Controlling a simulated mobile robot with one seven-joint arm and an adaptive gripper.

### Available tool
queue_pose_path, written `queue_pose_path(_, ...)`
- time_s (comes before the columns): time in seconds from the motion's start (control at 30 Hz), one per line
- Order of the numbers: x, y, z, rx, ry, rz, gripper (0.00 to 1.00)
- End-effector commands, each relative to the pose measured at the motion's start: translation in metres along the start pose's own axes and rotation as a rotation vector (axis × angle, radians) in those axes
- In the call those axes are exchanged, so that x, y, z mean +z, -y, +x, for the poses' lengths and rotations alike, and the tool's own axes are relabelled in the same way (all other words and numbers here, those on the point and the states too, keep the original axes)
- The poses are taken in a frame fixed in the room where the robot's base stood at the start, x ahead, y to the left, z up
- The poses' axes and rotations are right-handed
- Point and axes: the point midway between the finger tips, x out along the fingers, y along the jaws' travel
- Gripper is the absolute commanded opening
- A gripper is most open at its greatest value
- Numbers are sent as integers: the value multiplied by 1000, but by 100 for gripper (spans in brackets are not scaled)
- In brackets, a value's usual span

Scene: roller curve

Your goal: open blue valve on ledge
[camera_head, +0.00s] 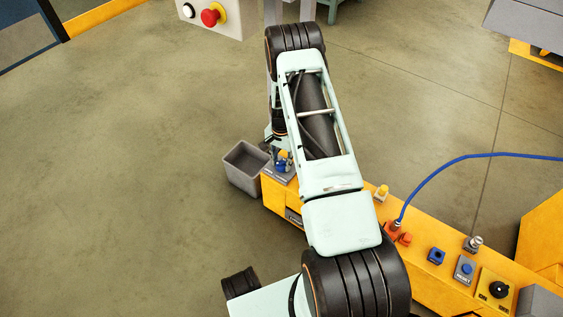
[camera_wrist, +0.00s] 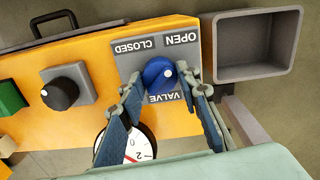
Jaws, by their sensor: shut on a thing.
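The blue valve knob (camera_wrist: 160,70) sits on a grey plate (camera_wrist: 184,103) on the yellow ledge (camera_wrist: 100,55). In the wrist view the plate's words OPEN, CLOSED and VALVE read upside down. A small white mark shows on the knob, right of its middle. My gripper (camera_wrist: 163,78) has one finger at each side of the knob and is shut on it. In the head view the valve plate (camera_head: 283,178) lies at the ledge's left end, and my arm hides part of the ledge.
A grey open bin (camera_wrist: 257,45) stands beside the valve end of the ledge. A gauge (camera_wrist: 138,146) is partly hidden behind a finger. A black knob (camera_wrist: 62,92) and a green button (camera_wrist: 10,97) are to the left. A blue hose (camera_head: 450,163) rises from the ledge.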

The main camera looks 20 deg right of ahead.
Motion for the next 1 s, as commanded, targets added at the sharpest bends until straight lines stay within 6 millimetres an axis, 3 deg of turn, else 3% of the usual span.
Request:
queue_pose_path(0.3,-1,0,0,-2,-1,4,6)
queue_pose_path(0.33,-1,0,0,-2,-1,4,33)
queue_pose_path(0.47,0,0,0,-1,-1,3,47)
queue_pose_path(0.8,0,0,-3,-1,0,2,48)
queue_pose_path(1.0,-1,1,-27,-3,-3,2,48)
